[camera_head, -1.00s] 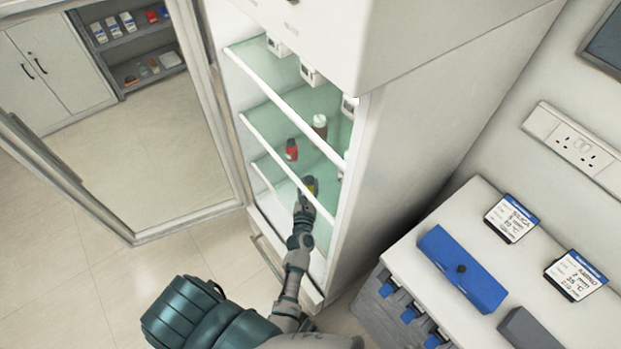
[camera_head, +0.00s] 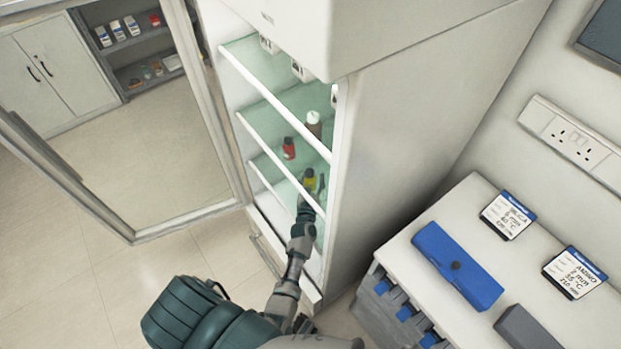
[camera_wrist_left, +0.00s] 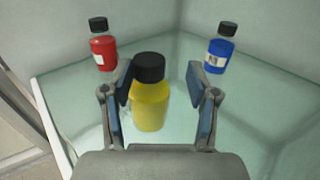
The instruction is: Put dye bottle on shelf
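A yellow dye bottle (camera_wrist_left: 150,100) with a black cap stands upright on a glass shelf (camera_wrist_left: 75,105) in the left wrist view. It also shows inside the cabinet in the head view (camera_head: 309,181). My left gripper (camera_wrist_left: 168,85) is open, with a finger on each side of the bottle; a gap shows at the right finger, and I cannot tell whether the left finger touches it. The left gripper (camera_head: 310,196) reaches into the cabinet in the head view. A red bottle (camera_wrist_left: 103,52) and a blue bottle (camera_wrist_left: 220,55) stand farther back. My right gripper is out of view.
The cabinet's glass door (camera_head: 130,130) stands open at the left. Shelf edges (camera_head: 285,120) lie above my left arm. A brown bottle (camera_head: 314,123) stands on a shelf. A bench with a blue box (camera_head: 458,265) is at the right.

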